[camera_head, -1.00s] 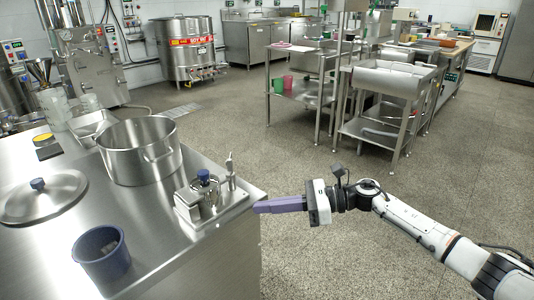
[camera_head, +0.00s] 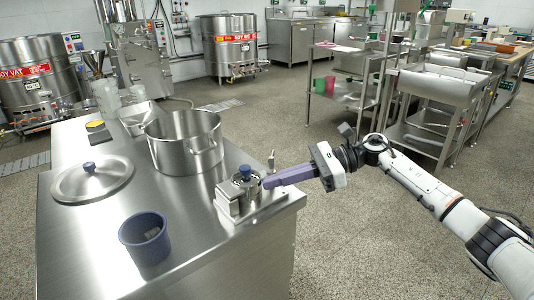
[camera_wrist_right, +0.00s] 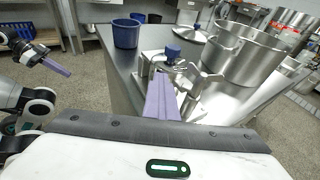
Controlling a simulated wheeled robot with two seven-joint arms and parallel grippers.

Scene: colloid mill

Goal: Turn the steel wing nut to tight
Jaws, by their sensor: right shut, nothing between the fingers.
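A small steel fixture (camera_head: 234,207) with a blue knob (camera_head: 245,171) stands at the right edge of the steel counter. In the right wrist view the blue knob (camera_wrist_right: 172,50) is just beyond my fingertips, with bright steel parts (camera_wrist_right: 190,76) around them. I cannot clearly single out the wing nut among these parts. My right gripper (camera_head: 266,183) is shut and empty, its purple fingers pointing left at the fixture's right side. Whether they touch it I cannot tell. My left gripper (camera_wrist_right: 68,73) shows only in the right wrist view, away from the counter; its finger gap is unclear.
A large steel pot (camera_head: 185,158), a lid (camera_head: 92,182) and a blue bucket (camera_head: 146,241) stand on the steel counter (camera_head: 85,245). A small upright steel piece (camera_head: 271,160) stands behind the fixture. The floor right of the counter is open.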

